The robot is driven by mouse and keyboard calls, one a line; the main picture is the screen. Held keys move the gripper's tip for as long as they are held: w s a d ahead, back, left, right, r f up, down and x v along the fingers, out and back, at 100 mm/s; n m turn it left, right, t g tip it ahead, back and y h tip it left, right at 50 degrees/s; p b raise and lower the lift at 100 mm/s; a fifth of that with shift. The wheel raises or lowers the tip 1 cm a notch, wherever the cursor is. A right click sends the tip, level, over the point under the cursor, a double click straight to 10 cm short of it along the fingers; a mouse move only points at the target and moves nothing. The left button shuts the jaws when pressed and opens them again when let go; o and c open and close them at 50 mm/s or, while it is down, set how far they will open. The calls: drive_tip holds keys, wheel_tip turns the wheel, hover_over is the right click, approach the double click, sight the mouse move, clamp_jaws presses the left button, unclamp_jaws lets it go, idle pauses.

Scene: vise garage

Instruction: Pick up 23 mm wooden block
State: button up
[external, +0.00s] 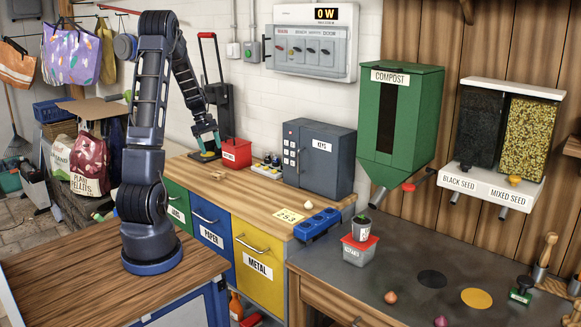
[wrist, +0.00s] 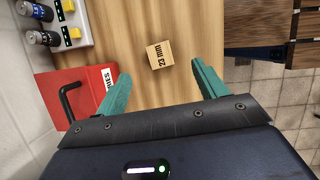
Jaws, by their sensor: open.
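The wooden block (wrist: 160,54), light tan and marked "23 mm", lies on the wooden bench top in the wrist view. My gripper (wrist: 160,72) is open, with its two teal fingers apart. The block shows between and slightly beyond the fingertips, with clear wood on both sides, and nothing is held. In the external view my gripper (external: 208,137) hangs over the left part of the bench, beside the red box. A small tan thing (external: 218,175) lies on the bench there; I cannot tell whether it is the block.
A red box (wrist: 80,95) with a black handle stands close to the left finger. The bench edge (wrist: 221,40) is to the right. A grey key cabinet (external: 318,158) stands farther along the bench.

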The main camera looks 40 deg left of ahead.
sight(218, 173)
drive_tip(key=shift+n, duration=0.4)
drive_tip(key=shift+a+f+x, duration=0.15)
drive_tip(key=shift+a+x, duration=0.2)
drive_tip(key=shift+x, duration=1.65)
drive_tip(key=shift+a+f+x, duration=0.1)
drive_tip(key=shift+a+x, duration=0.25)
drive_tip(key=shift+x, duration=1.6)
drive_tip(key=shift+a+f+x, duration=0.15)
drive_tip(key=shift+a+x, duration=0.25)
drive_tip(key=shift+x, duration=1.6)
drive_tip(key=shift+w, duration=0.2)
drive_tip(key=c, duration=1.1)
